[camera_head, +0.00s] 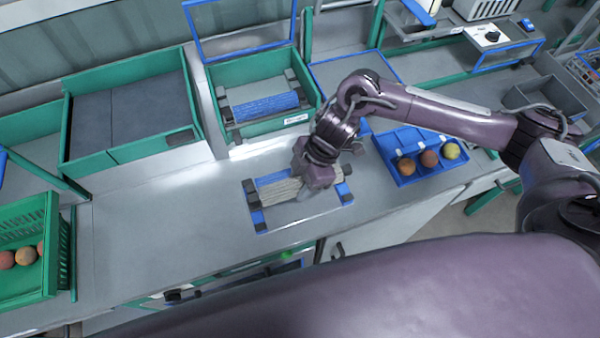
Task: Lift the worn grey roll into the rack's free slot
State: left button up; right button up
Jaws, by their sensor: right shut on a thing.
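The worn grey roll (279,190) lies at the middle of the bench, at the low blue rack (257,219) with dark end blocks. My right gripper (305,190) comes down from above and is shut on the roll, covering its right part. The fingertips are mostly hidden by the gripper's body. I cannot tell whether the roll is resting in a slot or just raised. A clean blue roll (265,107) lies across dark holders in the green-walled station (236,73) behind. My left gripper is not in view.
A blue tray (408,178) with several round fruits stands right of the rack. A green crate (50,245) with fruits is at the far left. A green-edged bin (72,132) stands at the back left. The grey bench (160,220) left of the rack is clear.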

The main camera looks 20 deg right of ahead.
jog(key=shift+s, duration=0.3)
jog(key=shift+s+f+b, duration=0.3)
jog(key=shift+f+b, duration=0.15)
jog(key=shift+b, duration=0.3)
jog(key=f+b, duration=0.2)
jog(key=f, duration=0.1)
jog(key=f+b, duration=0.1)
jog(key=b, duration=0.1)
jog(key=shift+w+f, duration=0.15)
jog(key=shift+w, duration=0.15)
jog(key=shift+f+b, duration=0.65)
jog(key=shift+f, duration=0.4)
jog(key=shift+f, duration=0.35)
jog(key=o, duration=1.2)
jog(key=shift+s, duration=0.1)
jog(key=c, duration=0.3)
jog(key=shift+c, duration=0.2)
